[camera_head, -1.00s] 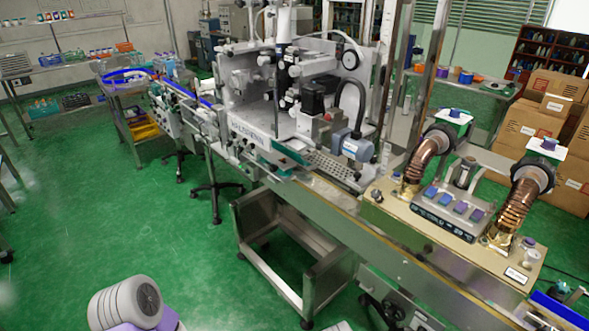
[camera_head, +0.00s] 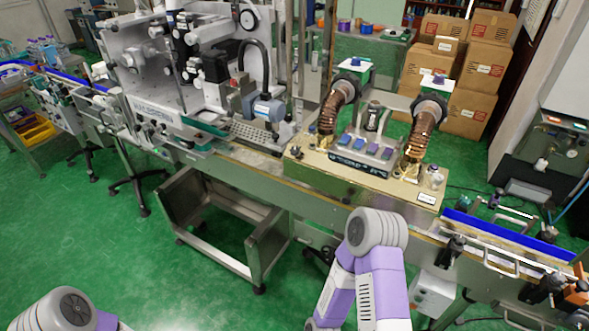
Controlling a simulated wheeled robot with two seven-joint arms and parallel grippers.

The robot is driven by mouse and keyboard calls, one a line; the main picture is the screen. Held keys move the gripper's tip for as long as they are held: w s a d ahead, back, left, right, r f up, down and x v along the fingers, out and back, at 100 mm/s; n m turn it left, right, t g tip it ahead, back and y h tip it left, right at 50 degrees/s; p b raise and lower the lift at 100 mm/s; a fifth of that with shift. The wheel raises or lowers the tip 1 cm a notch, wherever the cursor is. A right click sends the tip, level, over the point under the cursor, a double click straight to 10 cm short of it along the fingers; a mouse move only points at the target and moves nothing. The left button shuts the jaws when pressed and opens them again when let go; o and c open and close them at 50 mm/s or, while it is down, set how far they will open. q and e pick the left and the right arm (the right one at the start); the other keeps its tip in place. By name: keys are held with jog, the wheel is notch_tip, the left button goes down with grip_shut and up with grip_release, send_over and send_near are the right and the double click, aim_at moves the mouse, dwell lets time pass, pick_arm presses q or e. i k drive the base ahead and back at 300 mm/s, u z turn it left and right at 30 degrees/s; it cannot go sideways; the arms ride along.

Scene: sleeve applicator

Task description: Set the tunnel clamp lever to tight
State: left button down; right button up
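The tunnel unit sits on a beige base plate (camera_head: 300,165) on the conveyor, with two copper-coloured hoses (camera_head: 330,112) rising from it and a row of coloured buttons (camera_head: 368,147) between them. A small black knob (camera_head: 294,152) is at the plate's left end, and a small pale fitting (camera_head: 435,179) is at its right end. Which part is the clamp lever, and its setting, I cannot tell at this size. Parts of my two arms show at the bottom left and bottom centre. Neither gripper is in view.
A grey labelling machine (camera_head: 165,85) stands left of the tunnel. Conveyor rails with black clamps (camera_head: 452,248) run to the lower right. A steel frame (camera_head: 225,225) stands below the conveyor. Cardboard boxes (camera_head: 480,75) are stacked behind. Green floor (camera_head: 90,225) is open at left front.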

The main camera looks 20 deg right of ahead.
aim_at(296, 238)
jog(key=u, duration=0.25)
jog(key=k, duration=0.35)
jog(key=z, duration=1.4)
jog(key=i, duration=0.5)
